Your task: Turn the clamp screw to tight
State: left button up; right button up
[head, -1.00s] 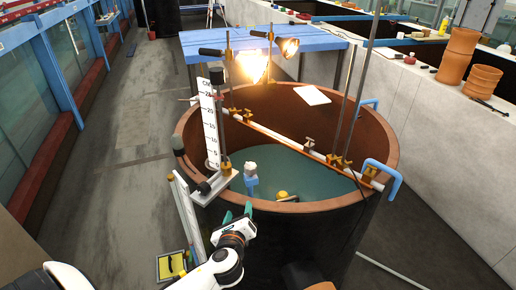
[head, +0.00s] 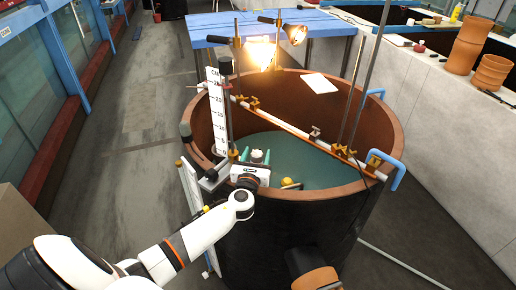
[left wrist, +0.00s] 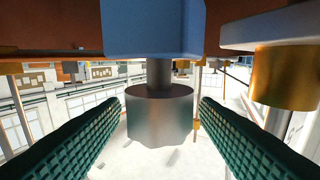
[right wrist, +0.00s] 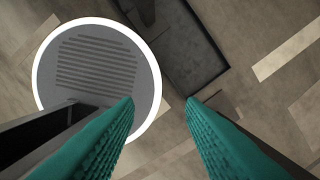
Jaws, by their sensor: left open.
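The clamp screw shows in the left wrist view as a silver round knob (left wrist: 160,112) on a short shaft out of a blue block (left wrist: 155,27). In the head view its pale knob (head: 257,155) stands at the tank's near rim. My left gripper (head: 256,156) is open, with a green finger on each side of the knob. In the left wrist view there are gaps between the fingers and the knob. The blue block is hidden behind my gripper in the head view. My right gripper (right wrist: 160,102) is open and empty, pointing at the floor.
The round brown tank (head: 392,135) holds water and is crossed by a white bar (head: 290,128). A scale board (head: 217,110) and lit lamps (head: 262,53) stand at its left and back. A yellow thing (head: 288,183) is right of my left gripper. A brassy cylinder (left wrist: 285,75) is near the right finger.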

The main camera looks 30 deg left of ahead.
pick_arm(q)
jog(key=shift+x, duration=1.35)
jog(key=shift+c, duration=0.5)
jog(key=c, duration=0.9)
jog(key=shift+y, duration=0.3)
